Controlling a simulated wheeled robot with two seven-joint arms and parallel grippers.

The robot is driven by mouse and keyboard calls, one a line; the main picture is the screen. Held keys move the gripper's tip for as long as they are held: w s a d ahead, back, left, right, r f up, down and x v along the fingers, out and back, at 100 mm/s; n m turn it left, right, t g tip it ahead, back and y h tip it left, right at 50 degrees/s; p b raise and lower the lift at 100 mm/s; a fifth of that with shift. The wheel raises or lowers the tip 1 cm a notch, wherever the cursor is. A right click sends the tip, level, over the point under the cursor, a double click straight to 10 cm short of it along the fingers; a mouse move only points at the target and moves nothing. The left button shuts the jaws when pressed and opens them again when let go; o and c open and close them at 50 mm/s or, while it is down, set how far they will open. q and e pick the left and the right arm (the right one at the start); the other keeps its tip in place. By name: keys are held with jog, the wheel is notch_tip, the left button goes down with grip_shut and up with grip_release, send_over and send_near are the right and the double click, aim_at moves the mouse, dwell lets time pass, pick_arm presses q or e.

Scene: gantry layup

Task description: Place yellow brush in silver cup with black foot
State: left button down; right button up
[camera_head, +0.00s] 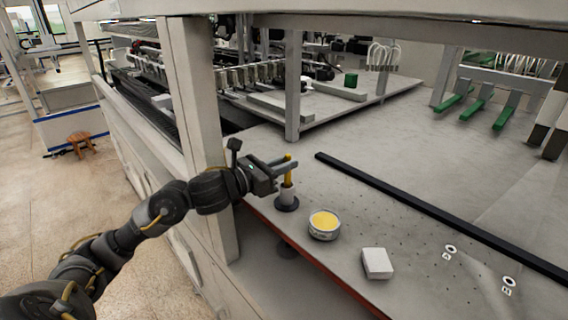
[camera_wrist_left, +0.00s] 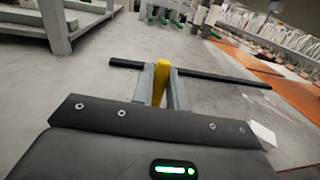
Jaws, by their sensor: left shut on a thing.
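The yellow brush (camera_head: 288,180) is upright between the fingers of my left gripper (camera_head: 291,163), which is shut on it. In the left wrist view the brush (camera_wrist_left: 161,82) shows between the two fingers of the left gripper (camera_wrist_left: 161,88). The silver cup with black foot (camera_head: 287,197) stands on the table near its front left edge, right below the fingers. The lower end of the brush is at the cup's mouth and appears to be inside it; how deep is hidden. My right gripper is not in view.
A round tin with yellow contents (camera_head: 323,223) and a white block (camera_head: 377,263) stand to the right of the cup. A long black bar (camera_head: 430,208) lies across the table behind them. A grey post (camera_head: 293,90) rises behind. The tabletop between is clear.

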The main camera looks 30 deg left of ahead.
pick_arm(q)
jog(key=shift+f, duration=0.15)
jog(key=shift+f+b, duration=0.1)
jog(key=shift+b, duration=0.2)
jog(key=c, duration=1.4)
grip_release()
jog(key=shift+r+b+v, duration=0.1)
jog(key=shift+b+v, duration=1.45)
jog(key=shift+v, duration=1.45)
jog(key=shift+r+b+v, duration=0.15)
jog(key=shift+b+v, duration=1.35)
jog(key=shift+v, duration=1.5)
jog(key=shift+a, duration=0.1)
